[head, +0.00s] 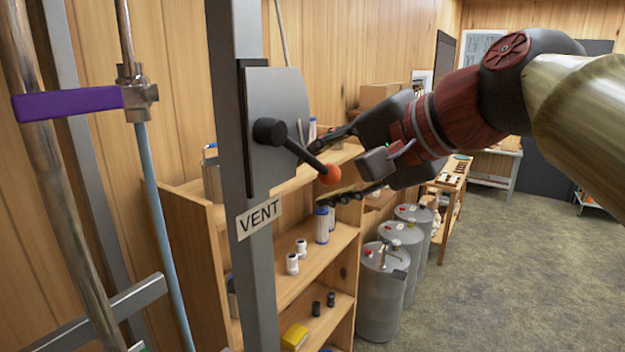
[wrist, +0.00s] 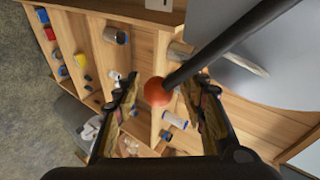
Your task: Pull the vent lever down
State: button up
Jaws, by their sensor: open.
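The vent lever (head: 295,147) is a black rod with a red-orange ball at its end, pivoting on a grey plate (head: 277,105) on a metal post. A VENT label (head: 259,219) sits below it. The rod slants down to the right toward the ball. My gripper (head: 333,165) is open, coming from the right, with one finger above the ball and one below it in the head view. In the wrist view, the ball (wrist: 158,91) shows between the fingertips of my gripper (wrist: 165,95), nearer the left finger. I cannot tell whether a finger touches it.
A wooden shelf (head: 322,259) with jars and bottles stands behind the post. A purple-handled valve (head: 68,104) is on a pipe at the left. Grey drums (head: 384,280) stand right of the shelf. Open floor (head: 500,270) lies at the right.

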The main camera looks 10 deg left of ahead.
jog(key=v, duration=1)
jog(key=shift+s, duration=0.1)
jog(key=w+d+f+n+h+b, duration=0.15)
jog(key=d+f, duration=0.25)
jog(key=f, duration=0.6)
jog(key=w+d+f+n+h+b, duration=0.1)
jog(key=w+d+f+h+b, duration=0.2)
jog(key=f, duration=0.8)
jog(key=s+d+f+h+b, duration=0.1)
jog(key=s+d+f+b, duration=0.3)
jog(key=f, duration=1.1)
jog(key=s+d+f+n+h+b, duration=0.1)
jog(key=s+d+f+b, duration=0.3)
jog(key=f+b, duration=0.6)
jog(key=s+d+f+n+g+h+b, duration=0.1)
jog(key=s+d+f+h+b, duration=0.2)
jog(key=f, duration=1.8)
jog(key=s+d+b, duration=0.2)
jog(key=s+b, duration=0.2)
jog(key=shift+f, duration=0.2)
